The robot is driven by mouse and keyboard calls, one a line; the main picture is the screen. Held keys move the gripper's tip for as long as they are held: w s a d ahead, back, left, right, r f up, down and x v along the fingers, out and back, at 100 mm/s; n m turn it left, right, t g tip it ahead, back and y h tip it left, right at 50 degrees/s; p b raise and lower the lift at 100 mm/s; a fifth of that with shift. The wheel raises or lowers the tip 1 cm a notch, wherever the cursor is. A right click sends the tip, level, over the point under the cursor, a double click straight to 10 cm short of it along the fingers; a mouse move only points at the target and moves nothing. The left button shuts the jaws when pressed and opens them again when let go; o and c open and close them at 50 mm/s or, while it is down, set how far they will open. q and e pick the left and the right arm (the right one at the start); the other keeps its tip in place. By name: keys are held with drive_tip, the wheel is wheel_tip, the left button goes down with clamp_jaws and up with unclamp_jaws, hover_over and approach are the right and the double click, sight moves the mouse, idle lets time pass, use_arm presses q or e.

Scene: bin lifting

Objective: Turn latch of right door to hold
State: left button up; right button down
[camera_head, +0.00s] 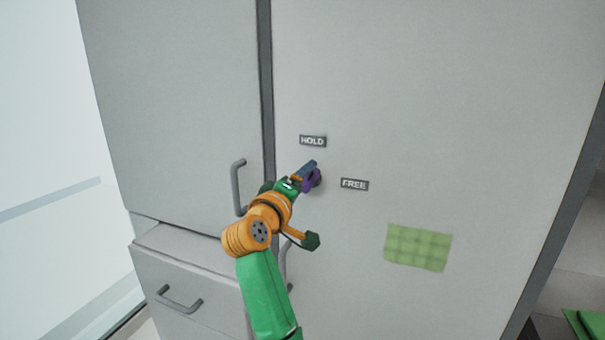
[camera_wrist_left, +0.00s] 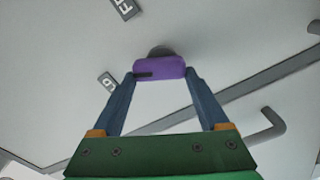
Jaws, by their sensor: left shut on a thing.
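The right door (camera_head: 450,110) is a flat grey panel with a small purple latch (camera_head: 314,181), which also shows in the left wrist view (camera_wrist_left: 158,67). A HOLD label (camera_head: 313,141) is above the latch, and a FREE label (camera_head: 354,184) is to its right. My left gripper (camera_head: 307,173) is at the latch. In the left wrist view its two blue fingers (camera_wrist_left: 158,74) are closed on the latch's two ends. The dark round mount shows just behind the latch. The latch's exact angle is hard to tell. My right gripper is not in view.
The left door (camera_head: 170,90) has a grey bar handle (camera_head: 237,188). A drawer (camera_head: 150,265) with its own handle (camera_head: 178,301) is below it. Another handle is partly hidden behind my left arm. A green checked patch (camera_head: 417,248) is on the right door. The door's upper area is clear.

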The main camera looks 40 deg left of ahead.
use_arm(q)
drive_tip(key=n+p, duration=0.1)
drive_tip(key=n, duration=0.1)
drive_tip(key=n+p, duration=0.1)
drive_tip(key=n, duration=0.2)
drive_tip(key=shift+a+f+p, duration=0.15)
drive_tip(key=shift+f+p, duration=0.05)
drive_tip(key=shift+p, duration=0.15)
drive_tip(key=shift+n, duration=0.3)
drive_tip(key=o, duration=1.2)
drive_tip(key=shift+f, duration=0.1)
drive_tip(key=shift+o, duration=0.2)
drive_tip(key=b+v, duration=0.2)
drive_tip(key=v, duration=0.5)
